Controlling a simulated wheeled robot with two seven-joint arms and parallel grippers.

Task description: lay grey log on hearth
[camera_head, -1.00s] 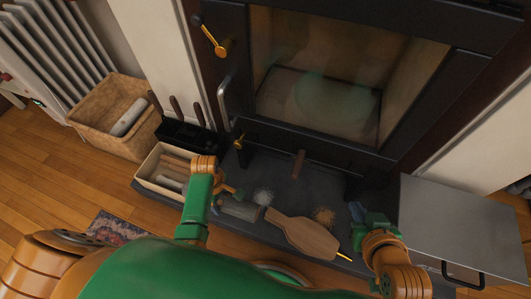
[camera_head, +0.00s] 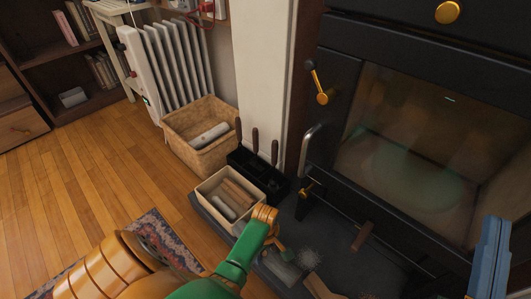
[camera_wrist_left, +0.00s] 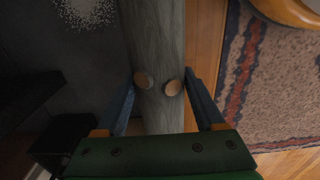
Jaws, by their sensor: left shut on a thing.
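The grey log (camera_head: 283,268) lies along the front edge of the dark hearth (camera_head: 335,235), below the stove. It fills the middle of the left wrist view (camera_wrist_left: 158,45), with two round, pale cut knots on its side. My left gripper (camera_head: 279,250) is shut on the log, with one blue finger on each side of it. I cannot tell whether the log touches the hearth. My right gripper (camera_head: 490,255) shows only as a blue part at the right edge. Its jaw opening is not clear.
A cream box (camera_head: 203,190) of sticks and a black tool holder (camera_head: 268,184) stand left of the log. Behind is a wicker basket (camera_head: 180,150). White ash (camera_head: 311,258), a brown piece (camera_head: 362,237) and a wooden bellows (camera_head: 318,287) lie to the right. A rug (camera_head: 150,227) is on the floor.

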